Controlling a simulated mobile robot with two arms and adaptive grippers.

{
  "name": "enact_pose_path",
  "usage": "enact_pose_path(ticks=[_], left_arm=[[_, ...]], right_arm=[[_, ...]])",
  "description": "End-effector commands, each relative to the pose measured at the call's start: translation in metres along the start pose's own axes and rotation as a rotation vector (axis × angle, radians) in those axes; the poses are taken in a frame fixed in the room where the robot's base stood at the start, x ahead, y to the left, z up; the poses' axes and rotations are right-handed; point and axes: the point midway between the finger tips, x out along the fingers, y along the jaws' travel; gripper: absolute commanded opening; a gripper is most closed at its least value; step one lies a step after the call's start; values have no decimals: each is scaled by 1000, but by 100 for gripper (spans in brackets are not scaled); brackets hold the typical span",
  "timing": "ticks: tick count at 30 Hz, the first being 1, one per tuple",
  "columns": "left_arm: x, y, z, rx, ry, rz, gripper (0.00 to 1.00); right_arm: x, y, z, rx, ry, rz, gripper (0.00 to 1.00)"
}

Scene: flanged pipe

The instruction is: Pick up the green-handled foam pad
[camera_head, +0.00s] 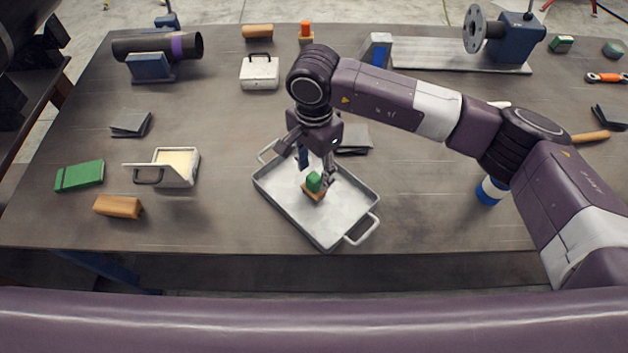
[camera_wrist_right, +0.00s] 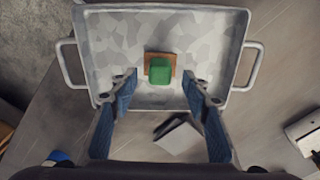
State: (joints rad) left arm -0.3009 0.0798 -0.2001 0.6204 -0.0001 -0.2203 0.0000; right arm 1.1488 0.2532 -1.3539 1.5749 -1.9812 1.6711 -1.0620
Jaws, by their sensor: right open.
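The green-handled foam pad (camera_head: 315,185) lies in a metal tray (camera_head: 345,222) with two handles. Its green block handle sits on an orange-brown base. My right gripper (camera_head: 317,168) is over the tray, pointing down, with its fingers apart at the pad. In the right wrist view the pad (camera_wrist_right: 160,70) lies just beyond the gap between the open blue-padded fingertips (camera_wrist_right: 160,88), roughly centred. I see no contact with it. My left gripper is not in view.
A dark folded cloth or pad (camera_head: 355,138) lies behind the tray. An open white box (camera_head: 180,170), a wooden block (camera_head: 118,206) and a green box (camera_head: 80,176) lie left. A blue-and-white cylinder (camera_head: 491,190) stands right, below my arm. The table front is clear.

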Motion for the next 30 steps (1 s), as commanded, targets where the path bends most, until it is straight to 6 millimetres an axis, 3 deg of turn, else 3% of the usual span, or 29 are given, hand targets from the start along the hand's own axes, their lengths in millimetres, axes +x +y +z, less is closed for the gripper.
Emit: enact_pose_path(ticks=[1,6,14,26,30], left_arm=[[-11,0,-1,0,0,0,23],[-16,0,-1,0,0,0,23],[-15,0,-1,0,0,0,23],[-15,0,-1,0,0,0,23],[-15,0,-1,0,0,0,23]], right_arm=[[2,1,2,0,-4,3,44],[24,1,2,0,-2,1,44],[28,0,1,-1,-2,-2,44],[28,0,1,-1,-2,-2,0],[27,0,1,-1,-2,-2,0]])
